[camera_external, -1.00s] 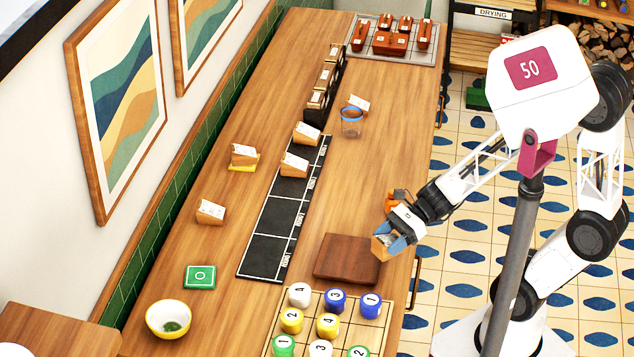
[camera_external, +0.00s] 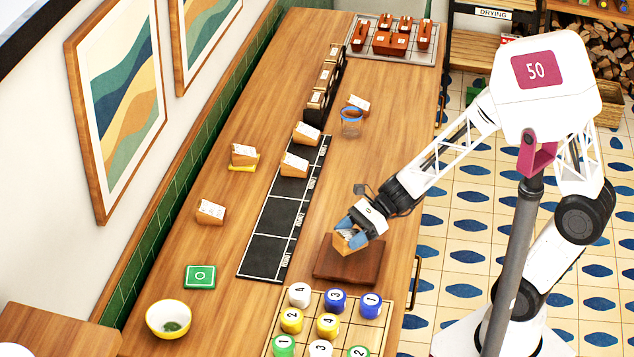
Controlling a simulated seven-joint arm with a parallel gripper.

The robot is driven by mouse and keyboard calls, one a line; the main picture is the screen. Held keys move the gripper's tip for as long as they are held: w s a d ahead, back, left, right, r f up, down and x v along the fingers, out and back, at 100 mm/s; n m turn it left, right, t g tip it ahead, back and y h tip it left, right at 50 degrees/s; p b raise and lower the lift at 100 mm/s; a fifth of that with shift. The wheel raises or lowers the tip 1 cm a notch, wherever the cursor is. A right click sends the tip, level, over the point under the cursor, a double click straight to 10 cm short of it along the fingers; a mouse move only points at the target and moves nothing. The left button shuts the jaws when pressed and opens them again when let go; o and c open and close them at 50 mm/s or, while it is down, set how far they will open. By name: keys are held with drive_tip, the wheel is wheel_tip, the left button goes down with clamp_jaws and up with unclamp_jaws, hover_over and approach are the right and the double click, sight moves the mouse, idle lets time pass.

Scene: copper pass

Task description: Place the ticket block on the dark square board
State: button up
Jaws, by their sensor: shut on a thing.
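My gripper (camera_external: 352,238) is over the back part of the board. It is shut on a ticket block (camera_external: 344,244), a tan wooden block with a white top, partly hidden by the blue fingertips. The block is tilted. I cannot tell whether its lower edge touches the board or hangs just above it.
A grid tray with numbered pieces (camera_external: 327,326) is close in front of the board.

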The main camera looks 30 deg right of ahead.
drive_tip(key=shift+f, duration=1.75)
drive_tip(key=shift+f, duration=0.15)
drive_tip(key=o, duration=1)
drive_tip(key=shift+d+r, duration=0.15)
drive_tip(key=shift+r, duration=0.05)
drive_tip(key=shift+d+r, duration=0.3)
drive_tip(key=shift+d, duration=0.35)
drive_tip(key=shift+v, duration=5.15)
